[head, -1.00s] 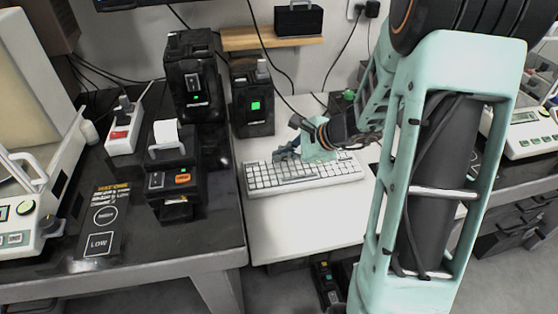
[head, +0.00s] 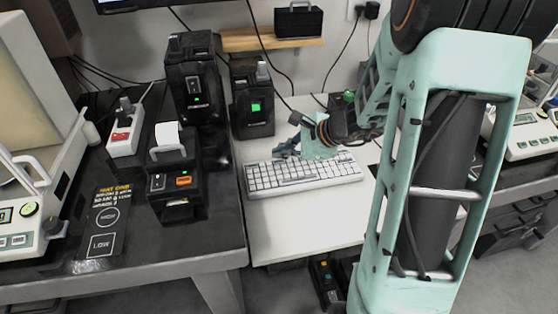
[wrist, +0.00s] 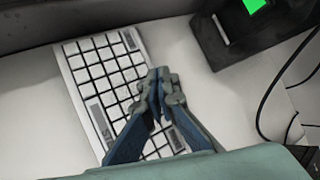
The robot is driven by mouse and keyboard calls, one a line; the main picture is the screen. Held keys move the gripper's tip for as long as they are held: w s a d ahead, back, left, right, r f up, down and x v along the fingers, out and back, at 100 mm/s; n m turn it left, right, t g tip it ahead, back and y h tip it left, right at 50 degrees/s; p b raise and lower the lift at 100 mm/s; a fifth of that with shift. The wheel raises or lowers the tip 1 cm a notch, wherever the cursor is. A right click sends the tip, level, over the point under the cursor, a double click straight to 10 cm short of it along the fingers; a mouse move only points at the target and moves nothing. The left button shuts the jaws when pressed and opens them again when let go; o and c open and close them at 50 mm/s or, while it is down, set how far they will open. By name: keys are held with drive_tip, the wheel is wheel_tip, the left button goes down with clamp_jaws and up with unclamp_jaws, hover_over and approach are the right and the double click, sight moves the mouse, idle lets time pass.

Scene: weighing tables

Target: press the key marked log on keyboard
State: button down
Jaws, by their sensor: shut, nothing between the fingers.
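The keyboard (head: 305,178) is white with pale keys and lies on the white table. It also shows in the wrist view (wrist: 88,72), with a few darker grey wide keys along its edges. My gripper (head: 284,150) is shut and empty, over the keyboard's far edge. In the wrist view, its fingertips (wrist: 157,78) overlap the keyboard's right side and hide some keys. I cannot tell whether they touch it.
A black device with a green light (head: 253,105) stands behind the keyboard to the left. A black label printer (head: 175,180) is on the dark table at left. Cables run behind the keyboard. The white table is clear in front of the keyboard.

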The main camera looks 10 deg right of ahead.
sight(281, 163)
drive_tip(key=shift+r+p, duration=1.9)
drive_tip(key=shift+r, duration=0.65)
